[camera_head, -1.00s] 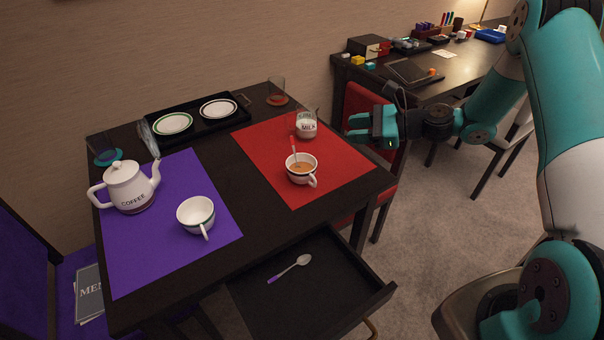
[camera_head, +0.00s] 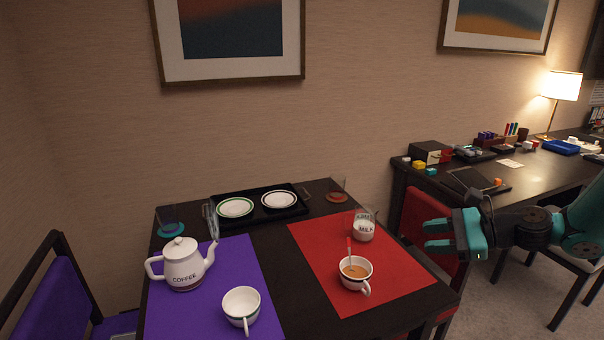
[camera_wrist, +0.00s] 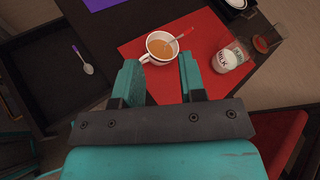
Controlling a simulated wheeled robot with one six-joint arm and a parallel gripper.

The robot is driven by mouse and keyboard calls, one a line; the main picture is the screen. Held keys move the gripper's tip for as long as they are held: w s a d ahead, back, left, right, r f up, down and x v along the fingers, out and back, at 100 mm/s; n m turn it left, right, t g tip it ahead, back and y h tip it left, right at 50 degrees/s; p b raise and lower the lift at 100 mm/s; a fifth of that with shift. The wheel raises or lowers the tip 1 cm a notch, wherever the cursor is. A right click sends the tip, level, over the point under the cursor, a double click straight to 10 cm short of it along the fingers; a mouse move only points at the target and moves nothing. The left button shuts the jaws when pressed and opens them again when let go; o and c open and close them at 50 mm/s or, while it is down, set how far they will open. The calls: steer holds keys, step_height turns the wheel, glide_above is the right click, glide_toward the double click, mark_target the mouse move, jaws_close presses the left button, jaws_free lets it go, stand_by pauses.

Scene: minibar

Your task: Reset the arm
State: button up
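My gripper (camera_head: 437,236) is teal and held in the air to the right of the dark dining table (camera_head: 247,266), over the red chair. In the wrist view its two fingers (camera_wrist: 160,80) are apart with nothing held between them. Beyond the fingertips, a white cup of coffee (camera_wrist: 161,48) with a red-handled spoon (camera_wrist: 184,33) in it stands on the red mat (camera_wrist: 205,31). A milk jug (camera_wrist: 231,57) stands to its right. The head view also shows the coffee cup (camera_head: 355,275) and the milk jug (camera_head: 364,228), both apart from my gripper.
A coffee pot (camera_head: 181,265) and an empty white cup (camera_head: 241,306) stand on the purple mat (camera_head: 215,318). A black tray (camera_head: 249,216) holds two plates. An open drawer (camera_wrist: 45,75) holds a spoon (camera_wrist: 84,62). A desk (camera_head: 530,172) with a lamp stands at the right.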

steer(key=s+a+r+n+g+h, duration=0.2)
steer(key=s+a+r+n+g, duration=0.15)
steer(key=s+a+n, duration=0.3)
steer(key=s+a+r+n+g+h, duration=0.2)
steer(key=s+a+r+n, duration=0.3)
steer(key=a+n, duration=0.25)
steer(key=s+a+r+n+h, duration=0.1)
steer(key=s+n+h, duration=0.1)
steer(key=s+n, duration=0.3)
steer(key=s+r+n+h, duration=0.2)
steer(key=s+n, duration=0.4)
steer(key=s, duration=0.6)
steer(key=shift+a+r, duration=0.3)
steer(key=shift+a, duration=0.05)
steer(key=shift+g, duration=0.25)
